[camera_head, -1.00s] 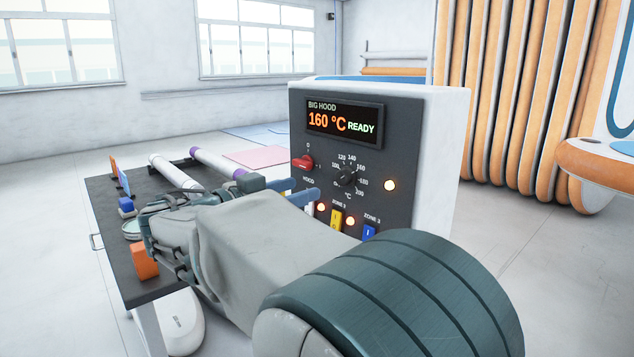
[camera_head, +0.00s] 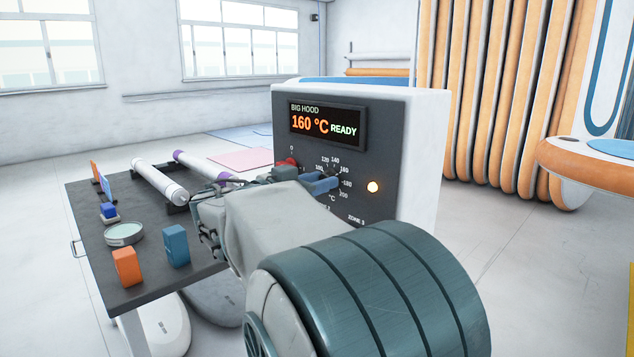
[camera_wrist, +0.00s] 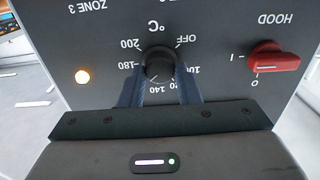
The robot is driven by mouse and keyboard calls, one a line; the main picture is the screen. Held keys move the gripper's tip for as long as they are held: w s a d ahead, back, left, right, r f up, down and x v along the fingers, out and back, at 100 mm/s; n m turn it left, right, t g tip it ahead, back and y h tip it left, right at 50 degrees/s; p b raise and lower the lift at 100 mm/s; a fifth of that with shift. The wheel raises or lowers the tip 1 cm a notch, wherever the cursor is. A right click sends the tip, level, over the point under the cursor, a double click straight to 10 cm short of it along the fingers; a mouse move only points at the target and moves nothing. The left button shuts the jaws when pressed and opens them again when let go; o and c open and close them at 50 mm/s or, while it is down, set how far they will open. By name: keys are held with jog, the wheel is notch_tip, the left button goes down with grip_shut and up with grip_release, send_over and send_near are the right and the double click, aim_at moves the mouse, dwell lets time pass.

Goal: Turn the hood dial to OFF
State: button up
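The black hood dial (camera_wrist: 160,64) sits on the dark panel (camera_head: 385,140), ringed by marks for OFF and several temperatures. The panel's display (camera_head: 326,124) reads BIG HOOD, 160 °C, READY. My gripper (camera_wrist: 160,72) is at the dial, with one blue finger on each side of it. The fingers look open, with slim gaps beside the knob; contact cannot be made out. In the head view my gripper (camera_head: 322,183) covers most of the dial. The dial's pointer direction is not clear.
A red HOOD switch (camera_wrist: 275,62) is beside the dial and partly shows in the head view (camera_head: 287,162). An amber lamp (camera_head: 373,187) glows on the other side. The dark table (camera_head: 150,270) at left holds rollers, blocks and a round dish.

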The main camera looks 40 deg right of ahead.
jog(key=shift+c, duration=1.4)
jog(key=shift+n, duration=0.3)
jog(key=n+p, duration=0.5)
jog(key=n, duration=0.6)
jog(key=n+p, duration=0.6)
jog(key=n, duration=0.6)
jog(key=n+p, duration=0.5)
jog(key=n, duration=0.7)
jog(key=shift+f, duration=0.25)
jog(key=shift+f+n, duration=0.1)
jog(key=shift+n, duration=0.2)
